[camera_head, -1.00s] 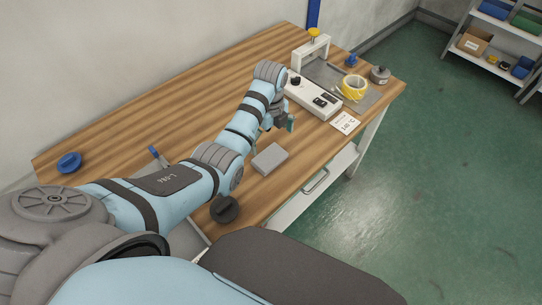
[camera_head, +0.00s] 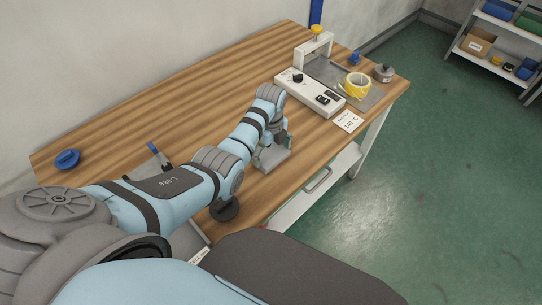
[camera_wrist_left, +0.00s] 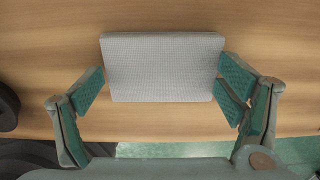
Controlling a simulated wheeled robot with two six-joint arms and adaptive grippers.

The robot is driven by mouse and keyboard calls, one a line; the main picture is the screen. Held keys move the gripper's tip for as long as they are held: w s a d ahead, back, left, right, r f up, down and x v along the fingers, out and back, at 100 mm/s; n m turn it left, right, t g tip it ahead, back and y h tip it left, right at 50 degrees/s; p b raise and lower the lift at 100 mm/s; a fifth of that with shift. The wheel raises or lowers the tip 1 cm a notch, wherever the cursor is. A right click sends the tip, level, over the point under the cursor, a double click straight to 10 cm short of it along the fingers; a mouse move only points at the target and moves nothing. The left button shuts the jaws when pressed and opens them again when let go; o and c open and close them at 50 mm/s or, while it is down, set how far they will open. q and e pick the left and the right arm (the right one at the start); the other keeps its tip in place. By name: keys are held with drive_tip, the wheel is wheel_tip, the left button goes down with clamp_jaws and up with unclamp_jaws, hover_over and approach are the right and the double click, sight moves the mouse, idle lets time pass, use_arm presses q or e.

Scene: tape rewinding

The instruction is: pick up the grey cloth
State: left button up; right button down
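The grey cloth (camera_head: 272,161) is a flat, block-like rectangle on the wooden table near its front edge, partly hidden by my left arm in the head view. In the left wrist view the cloth (camera_wrist_left: 163,68) lies flat and level, spanning most of the gap between the fingers. My left gripper (camera_wrist_left: 161,76) is open, with one green-padded finger at each short side of the cloth. Its fingertips look very close to the sides; I cannot tell whether they touch. In the head view the left gripper (camera_head: 278,146) is down over the cloth. My right gripper is not in view.
A white sealing device (camera_head: 308,95) stands at the back right beside a yellow tape roll (camera_head: 356,86), a grey weight (camera_head: 383,73) and a label card (camera_head: 348,121). A dark round knob-like object (camera_head: 224,211) sits near my forearm. A blue roll (camera_head: 67,159) lies at left.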

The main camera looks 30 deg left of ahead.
use_arm(q)
drive_tip(key=shift+s+d+f, duration=0.1)
drive_tip(key=shift+s+f, duration=0.1)
drive_tip(key=shift+s, duration=0.1)
drive_tip(key=shift+c, duration=0.3)
drive_tip(key=shift+r, duration=0.2)
drive_tip(key=shift+c, duration=0.2)
drive_tip(key=r, duration=0.1)
drive_tip(key=r+p, duration=0.1)
drive_tip(key=r, duration=0.1)
drive_tip(key=shift+w+p, duration=0.25)
drive_tip(key=shift+p, duration=0.05)
clamp_jaws()
wheel_tip(320, 180, up, 10)
drive_tip(key=p, duration=0.2)
wheel_tip(320, 180, up, 7)
drive_tip(key=p, duration=0.5)
hover_over(271, 154)
drive_tip(key=shift+s+f, duration=0.1)
drive_tip(key=shift+f, duration=0.05)
drive_tip(key=o, duration=0.5)
unclamp_jaws()
